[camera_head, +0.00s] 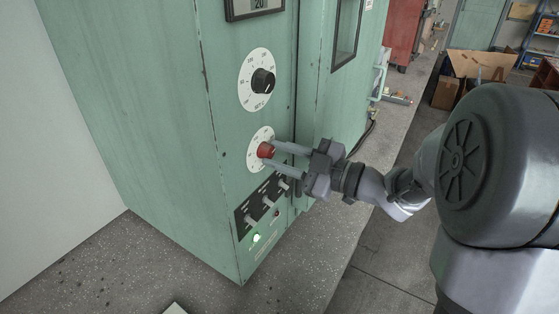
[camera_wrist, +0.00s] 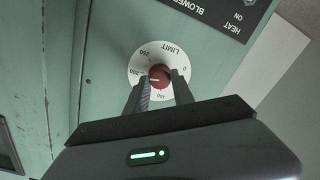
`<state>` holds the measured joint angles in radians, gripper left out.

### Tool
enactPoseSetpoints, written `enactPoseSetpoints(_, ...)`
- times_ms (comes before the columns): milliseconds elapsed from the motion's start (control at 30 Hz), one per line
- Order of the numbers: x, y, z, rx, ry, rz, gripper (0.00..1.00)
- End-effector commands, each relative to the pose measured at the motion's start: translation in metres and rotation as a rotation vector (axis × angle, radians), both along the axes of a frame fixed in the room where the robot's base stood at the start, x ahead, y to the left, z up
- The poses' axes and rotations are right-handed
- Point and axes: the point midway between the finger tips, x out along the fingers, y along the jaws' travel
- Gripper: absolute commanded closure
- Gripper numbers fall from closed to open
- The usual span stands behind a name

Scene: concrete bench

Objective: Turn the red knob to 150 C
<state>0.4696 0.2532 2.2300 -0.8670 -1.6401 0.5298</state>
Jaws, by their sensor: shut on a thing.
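The red knob (camera_head: 264,150) sits on a round white dial (camera_head: 257,134) on the green cabinet's front. In the wrist view the red knob (camera_wrist: 158,74) is at the centre of the dial (camera_wrist: 160,48), marked LIMIT, which appears upside down with 0 at the right and 200 and 250 at the left. My gripper (camera_head: 269,153) is shut on the knob, one finger on each side; the fingers also show in the wrist view (camera_wrist: 160,80). A pale pointer line on the knob seems to face left, near 200, but its exact reading is unclear. The 150 mark is not visible, likely behind a finger.
A black knob (camera_head: 263,81) on a larger SET C dial is above, under a display (camera_head: 258,5) reading about 20. Below are a switch panel (camera_head: 265,203) and a lit green lamp (camera_head: 256,238). A cabinet door handle (camera_head: 381,75) juts out at right. The bench (camera_head: 302,245) is clear in front.

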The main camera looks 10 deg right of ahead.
Motion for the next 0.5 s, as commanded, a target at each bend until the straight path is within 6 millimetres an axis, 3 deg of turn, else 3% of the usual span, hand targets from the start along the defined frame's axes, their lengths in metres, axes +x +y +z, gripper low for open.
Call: enactPoseSetpoints(500, -0.0007, 0.0006, -0.0034, -0.344, -0.342, 0.001, 1.00)
